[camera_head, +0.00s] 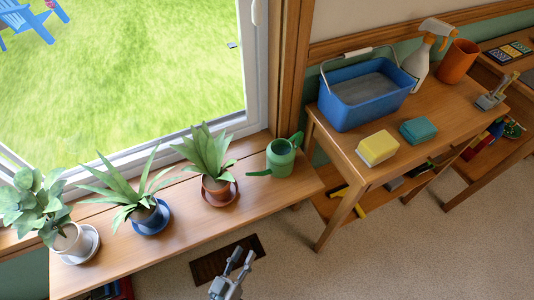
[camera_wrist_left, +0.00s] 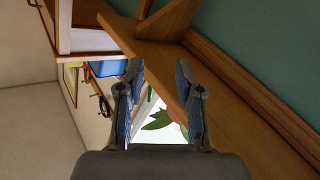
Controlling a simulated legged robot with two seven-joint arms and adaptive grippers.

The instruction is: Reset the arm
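My left gripper (camera_head: 242,256) comes in at the bottom middle of the head view, above the floor in front of the window bench. Its two grey fingers point up and stand apart with nothing seen between them. In the left wrist view the left gripper (camera_wrist_left: 160,68) shows both padded fingers spread, with a gap between the tips. Green leaves and a bright window show through the gap, beyond the fingers. My right gripper is in neither view.
The wooden bench (camera_head: 185,215) holds potted plants and a green watering can (camera_head: 283,157). A side table (camera_head: 350,148) at right holds a blue basin (camera_head: 365,105), a yellow sponge (camera_head: 377,148), a teal block (camera_head: 419,131) and a spray bottle (camera_head: 420,62). Floor at lower right is clear.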

